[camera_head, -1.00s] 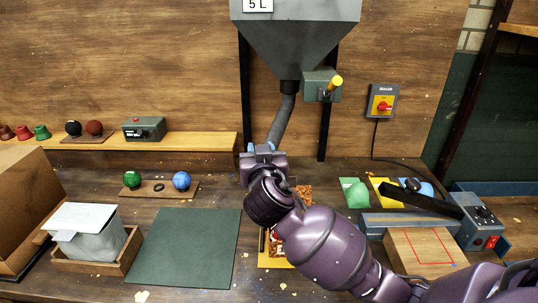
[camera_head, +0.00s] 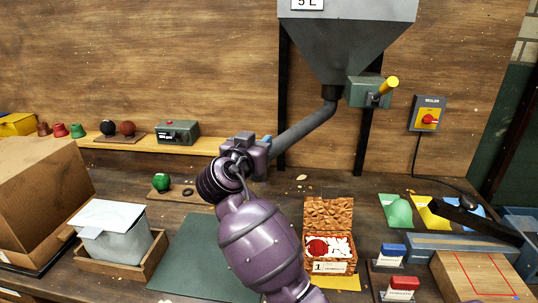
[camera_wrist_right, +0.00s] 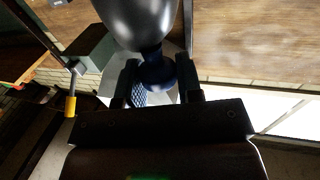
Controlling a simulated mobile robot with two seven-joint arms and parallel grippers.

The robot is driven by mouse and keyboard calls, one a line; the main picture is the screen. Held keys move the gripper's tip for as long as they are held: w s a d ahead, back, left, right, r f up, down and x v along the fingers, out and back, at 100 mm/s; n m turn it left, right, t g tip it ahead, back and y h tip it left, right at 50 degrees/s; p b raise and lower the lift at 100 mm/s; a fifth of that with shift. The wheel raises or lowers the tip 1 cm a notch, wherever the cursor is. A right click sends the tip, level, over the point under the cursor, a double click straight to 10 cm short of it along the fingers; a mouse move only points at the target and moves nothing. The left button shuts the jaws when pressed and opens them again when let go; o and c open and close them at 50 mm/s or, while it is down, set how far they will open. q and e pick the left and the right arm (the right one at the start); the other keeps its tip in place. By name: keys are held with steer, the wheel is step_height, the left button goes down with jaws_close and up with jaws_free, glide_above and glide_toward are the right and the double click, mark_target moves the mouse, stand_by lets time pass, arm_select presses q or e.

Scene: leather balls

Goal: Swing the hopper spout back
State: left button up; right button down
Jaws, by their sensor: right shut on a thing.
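The grey hopper (camera_head: 348,40) is on the wooden back wall. Its grey spout (camera_head: 305,128) slants from the hopper's neck down to the left. My right gripper (camera_head: 262,152) is shut on the spout's lower end, above the back of the bench. In the right wrist view, the two dark fingers (camera_wrist_right: 160,88) stand on either side of a dark blue band (camera_wrist_right: 158,72) below the grey spout tube (camera_wrist_right: 140,18). The spout's mouth is hidden by the gripper. My left gripper is not in view.
A valve box with a yellow-tipped lever (camera_head: 390,84) sits right of the neck. A shelf (camera_head: 185,145) with a small green device lies left of the gripper. The green mat (camera_head: 190,250) is bare.

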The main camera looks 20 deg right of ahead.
arm_select(q)
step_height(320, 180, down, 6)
steer(key=b, duration=0.7)
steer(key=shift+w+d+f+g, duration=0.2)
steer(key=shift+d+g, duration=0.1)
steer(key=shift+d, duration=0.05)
arm_select(e)
steer(key=w+a+m+g+h, duration=0.2)
steer(key=w+m+g+h, duration=0.2)
steer(key=w, duration=0.7)
steer(key=shift+w+f+m+g, duration=0.3)
steer(key=shift+w+f+g, duration=0.05)
steer(key=shift+g, duration=0.85)
steer(key=shift+r, duration=0.2)
steer(key=c, duration=1.2)
jaws_free()
steer(key=o, duration=0.4)
steer(key=shift+w+f, duration=0.15)
steer(key=shift+w, duration=0.1)
steer(key=shift+c, duration=0.2)
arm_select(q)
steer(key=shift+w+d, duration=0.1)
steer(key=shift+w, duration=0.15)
arm_select(e)
steer(key=shift+s+d, duration=0.1)
